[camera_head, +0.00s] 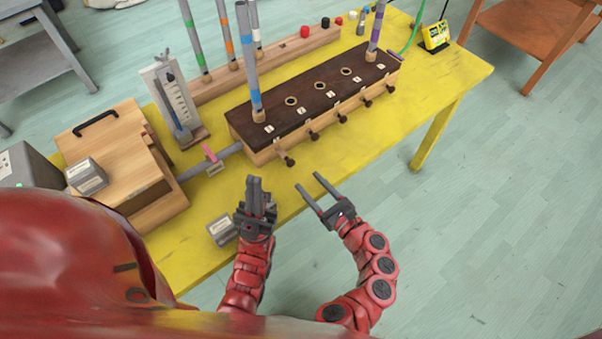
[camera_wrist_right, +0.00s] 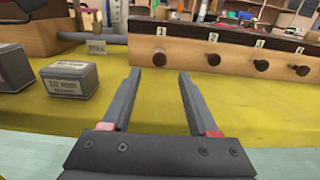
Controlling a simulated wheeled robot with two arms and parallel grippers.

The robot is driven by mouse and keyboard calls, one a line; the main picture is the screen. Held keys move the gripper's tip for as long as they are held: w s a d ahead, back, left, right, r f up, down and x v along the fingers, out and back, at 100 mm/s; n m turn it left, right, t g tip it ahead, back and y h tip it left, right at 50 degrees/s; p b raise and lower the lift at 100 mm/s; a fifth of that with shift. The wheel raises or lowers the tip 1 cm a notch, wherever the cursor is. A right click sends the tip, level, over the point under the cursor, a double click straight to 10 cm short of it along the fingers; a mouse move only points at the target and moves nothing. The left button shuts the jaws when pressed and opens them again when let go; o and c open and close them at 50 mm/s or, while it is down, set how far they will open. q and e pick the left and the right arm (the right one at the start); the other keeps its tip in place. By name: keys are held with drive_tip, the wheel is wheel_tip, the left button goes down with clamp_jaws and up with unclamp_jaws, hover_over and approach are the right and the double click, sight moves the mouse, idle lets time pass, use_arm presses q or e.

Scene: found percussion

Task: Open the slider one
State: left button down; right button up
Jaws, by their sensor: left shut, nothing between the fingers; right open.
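The long wooden box with a dark top (camera_head: 325,92) stands on the yellow table, with a row of round brown knobs along its front. The knob of slider one (camera_head: 290,161) is at the near left end, and in the head view it seems to stick out a little further than the others. In the right wrist view this knob (camera_wrist_right: 160,57) shows just beyond and between the fingertips. My right gripper (camera_head: 308,180) is open and empty, in front of the knob and apart from it. My left gripper (camera_head: 254,180) is shut and empty, left of the right one.
Small grey weight blocks (camera_head: 222,230) stand at the table's front left. A grey pipe (camera_head: 210,160) joins the wooden bellows box (camera_head: 115,155) to the long box. Upright tubes (camera_head: 248,60) rise from the box. Room in front of the knobs is clear.

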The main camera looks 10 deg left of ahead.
drive_tip(key=b+v, duration=0.2)
drive_tip(key=v, duration=0.8)
drive_tip(key=shift+s+d, duration=0.2)
drive_tip(key=shift+s, duration=0.05)
drive_tip(key=shift+d, duration=0.1)
